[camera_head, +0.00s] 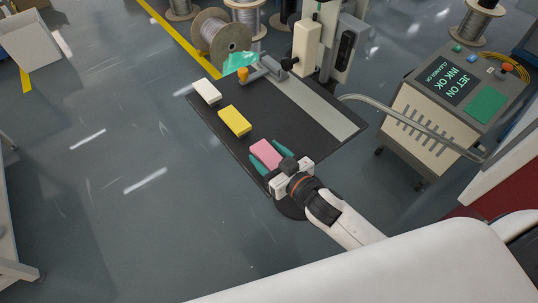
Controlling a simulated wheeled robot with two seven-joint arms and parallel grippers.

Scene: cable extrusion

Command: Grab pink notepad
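The pink notepad (265,152) lies on the near part of the dark table (208,122). My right gripper (268,160) is at the notepad, with one teal finger on each side of it. The fingers look spread apart; I cannot tell whether they touch the notepad. The gripper body covers the notepad's near end. My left gripper is not in view.
A yellow notepad (235,121) and a white notepad (207,92) lie farther back on the same table. A printer machine (451,90) stands at the right, with a grey hose (408,121) running towards the table. Cable spools (221,36) stand behind.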

